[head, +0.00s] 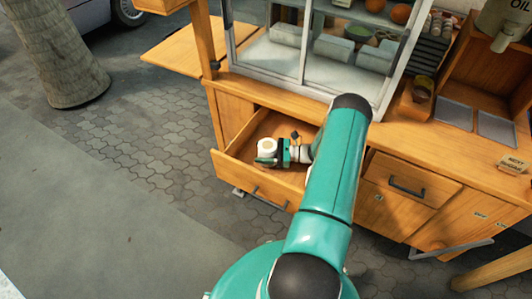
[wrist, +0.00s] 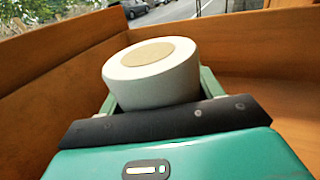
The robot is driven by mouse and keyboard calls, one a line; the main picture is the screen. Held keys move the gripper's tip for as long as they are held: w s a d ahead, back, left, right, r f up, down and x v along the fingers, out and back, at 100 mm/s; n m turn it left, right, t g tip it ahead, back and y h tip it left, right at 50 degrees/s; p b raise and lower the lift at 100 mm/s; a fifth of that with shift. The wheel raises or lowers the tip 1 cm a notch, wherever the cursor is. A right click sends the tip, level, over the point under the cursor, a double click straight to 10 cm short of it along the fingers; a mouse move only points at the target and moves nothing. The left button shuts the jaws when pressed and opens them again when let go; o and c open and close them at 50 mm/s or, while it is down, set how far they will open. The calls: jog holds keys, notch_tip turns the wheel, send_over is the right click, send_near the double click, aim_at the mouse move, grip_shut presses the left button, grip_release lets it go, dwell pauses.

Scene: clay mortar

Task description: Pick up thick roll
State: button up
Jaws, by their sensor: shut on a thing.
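The thick roll (wrist: 150,82) is white with a tan round centre on its end face. In the wrist view it sits between the two green fingers of my gripper (wrist: 155,100), tilted a little. My gripper is shut on it. In the head view the roll (head: 267,146) shows as a small white cylinder inside the open wooden drawer (head: 229,163), with my gripper (head: 268,157) at it. I cannot tell whether the roll touches the drawer floor.
The drawer walls stand close around my gripper. Above is a glass display case (head: 300,55) on the wooden cart. A closed drawer (head: 400,183) is to the right. A tree trunk (head: 62,50) stands at far left; the paved ground between is clear.

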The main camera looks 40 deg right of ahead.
notch_tip(320, 180, up, 18)
dwell(0.6)
